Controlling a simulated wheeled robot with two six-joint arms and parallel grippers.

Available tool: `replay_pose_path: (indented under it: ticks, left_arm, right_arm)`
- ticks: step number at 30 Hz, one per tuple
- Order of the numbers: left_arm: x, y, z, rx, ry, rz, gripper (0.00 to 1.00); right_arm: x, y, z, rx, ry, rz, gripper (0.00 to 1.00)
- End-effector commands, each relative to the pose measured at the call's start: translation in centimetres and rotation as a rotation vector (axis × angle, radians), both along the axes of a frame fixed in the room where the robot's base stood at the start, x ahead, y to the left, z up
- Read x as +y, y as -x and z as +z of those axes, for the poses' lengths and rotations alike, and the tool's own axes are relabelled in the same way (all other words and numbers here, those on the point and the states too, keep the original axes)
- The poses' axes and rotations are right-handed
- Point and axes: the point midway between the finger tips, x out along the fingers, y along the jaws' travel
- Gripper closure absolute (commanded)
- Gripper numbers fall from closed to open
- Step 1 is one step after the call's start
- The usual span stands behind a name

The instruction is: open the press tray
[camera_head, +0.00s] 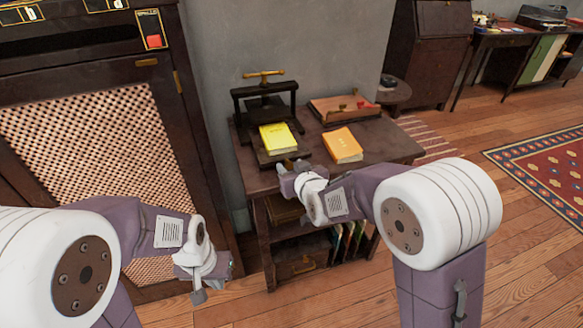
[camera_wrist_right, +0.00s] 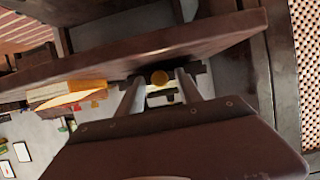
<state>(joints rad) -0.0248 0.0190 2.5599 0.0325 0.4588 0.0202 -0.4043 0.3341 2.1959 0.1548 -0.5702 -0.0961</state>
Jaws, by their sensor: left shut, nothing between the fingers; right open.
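The book press (camera_head: 264,100) stands on a small dark table, with a black frame and a brass screw handle on top. Its dark tray (camera_head: 293,156) lies at the front under a yellow book (camera_head: 278,138). My right gripper (camera_head: 288,170) is open at the table's front edge, close to the tray front. My left gripper (camera_head: 203,285) is shut and empty, low at the left of the table.
An orange book (camera_head: 342,145) lies on the table (camera_head: 395,142) right of the tray. Behind it is a wooden board (camera_head: 340,108) with small red items. A lattice-front cabinet (camera_head: 90,150) stands close on the left. Open floor (camera_head: 520,240) lies to the right.

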Motion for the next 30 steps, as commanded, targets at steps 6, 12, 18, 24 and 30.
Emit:
replay_pose_path:
  ticks: [6,12,18,24,30]
  left_arm:
    - [0.0,0.0,1.3,0.0,0.0,0.0,1.0]
    - [0.0,0.0,2.2,0.0,0.0,0.0,1.0]
    - [0.0,0.0,2.4,0.0,0.0,0.0,1.0]
    - [0.0,0.0,2.3,0.0,0.0,0.0,1.0]
    - [0.0,0.0,2.3,0.0,0.0,0.0,1.0]
  right_arm:
    - [-1.0,3.2,1.8,-0.001,-0.001,0.001,0.57]
    - [-2.2,6.7,3.2,-0.001,-0.001,0.001,0.57]
    - [-2.6,7.9,3.5,0.0,0.0,0.0,0.57]
    - [-2.6,7.9,3.4,0.0,0.0,0.0,0.57]
    - [-2.7,7.8,3.4,0.0,0.0,-0.003,0.57]
